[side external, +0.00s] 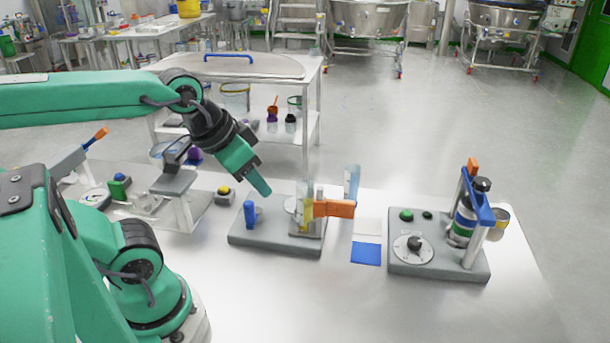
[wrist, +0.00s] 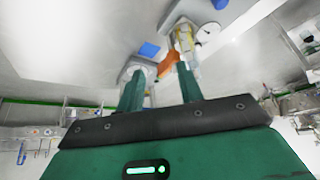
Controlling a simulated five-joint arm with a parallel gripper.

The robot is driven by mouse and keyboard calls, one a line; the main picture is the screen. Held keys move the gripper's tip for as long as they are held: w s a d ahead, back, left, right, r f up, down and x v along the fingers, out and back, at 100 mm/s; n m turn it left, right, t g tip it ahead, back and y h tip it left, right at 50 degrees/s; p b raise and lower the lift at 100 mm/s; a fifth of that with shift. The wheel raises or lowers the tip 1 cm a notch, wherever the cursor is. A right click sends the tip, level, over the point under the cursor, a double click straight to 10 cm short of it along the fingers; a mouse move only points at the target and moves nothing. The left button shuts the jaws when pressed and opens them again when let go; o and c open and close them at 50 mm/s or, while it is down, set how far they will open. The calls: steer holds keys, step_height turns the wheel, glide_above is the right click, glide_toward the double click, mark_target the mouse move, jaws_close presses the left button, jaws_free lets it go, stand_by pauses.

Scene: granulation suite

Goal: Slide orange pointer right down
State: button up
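The orange pointer (side external: 333,208) sticks out to the right from an upright fixture with a yellow and clear part (side external: 304,215) on a grey base (side external: 270,242). A light blue upright piece (side external: 352,180) stands behind the pointer. My gripper (side external: 262,190) is above and left of the pointer, apart from it, angled down to the right. The wrist view shows my gripper (wrist: 160,68) with its two fingers apart and nothing held. An orange part (wrist: 168,64), seemingly the pointer, shows beyond them, partly hidden by the right finger.
A blue knob (side external: 249,214) stands on the same base, close below my gripper. A blue square (side external: 366,253) lies right of the base. Further right is a grey dial panel (side external: 440,258) with bottles and an orange-topped frame. A grey stand (side external: 180,200) is to the left.

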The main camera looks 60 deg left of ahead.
steer(key=m+g, duration=0.5)
steer(key=m, duration=0.4)
glide_above(346, 202)
steer(key=f, duration=0.5)
steer(key=shift+s+a+f, duration=0.1)
steer(key=shift+s+f, duration=0.1)
steer(key=shift+s, duration=0.1)
steer(key=shift+w+f+g, duration=0.3)
steer(key=shift+w, duration=0.05)
steer(key=shift+f, duration=0.1)
steer(key=shift+f, duration=3.8)
steer(key=shift+c, duration=0.3)
